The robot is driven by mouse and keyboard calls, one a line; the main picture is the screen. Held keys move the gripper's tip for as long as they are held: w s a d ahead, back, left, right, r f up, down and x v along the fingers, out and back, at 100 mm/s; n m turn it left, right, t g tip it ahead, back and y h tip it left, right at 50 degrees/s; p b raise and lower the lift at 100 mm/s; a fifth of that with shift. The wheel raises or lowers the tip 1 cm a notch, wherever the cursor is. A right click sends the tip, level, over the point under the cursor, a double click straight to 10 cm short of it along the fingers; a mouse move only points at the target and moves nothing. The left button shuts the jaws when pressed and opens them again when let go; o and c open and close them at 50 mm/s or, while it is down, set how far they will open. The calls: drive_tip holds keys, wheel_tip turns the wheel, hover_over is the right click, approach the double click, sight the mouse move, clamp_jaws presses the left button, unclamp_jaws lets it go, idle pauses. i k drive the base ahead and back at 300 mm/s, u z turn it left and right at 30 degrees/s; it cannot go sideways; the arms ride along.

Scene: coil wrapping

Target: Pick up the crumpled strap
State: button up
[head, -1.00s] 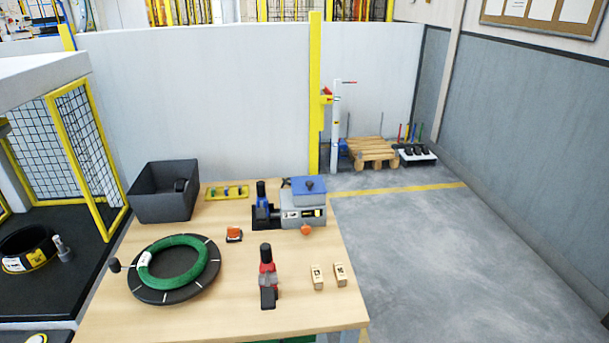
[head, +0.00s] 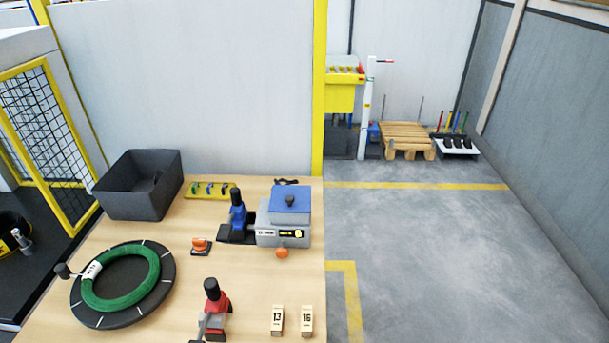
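A small dark, twisted strip (head: 287,182) lies at the back edge of the wooden table, just behind the grey machine with the blue top. It looks like the crumpled strap, but it is small and partly close behind the machine, so its full shape is hard to tell. My gripper is not in view.
The wooden table (head: 255,190) holds a green coil (head: 98,298) on a black disc, a grey bin (head: 125,195), a blue-topped machine (head: 285,236), a red tool (head: 213,300) and two numbered blocks (head: 277,320). The floor (head: 430,240) to the right is open.

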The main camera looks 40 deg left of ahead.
sight(277, 181)
drive_tip(key=i, duration=2.15)
drive_tip(key=u, duration=3.6)
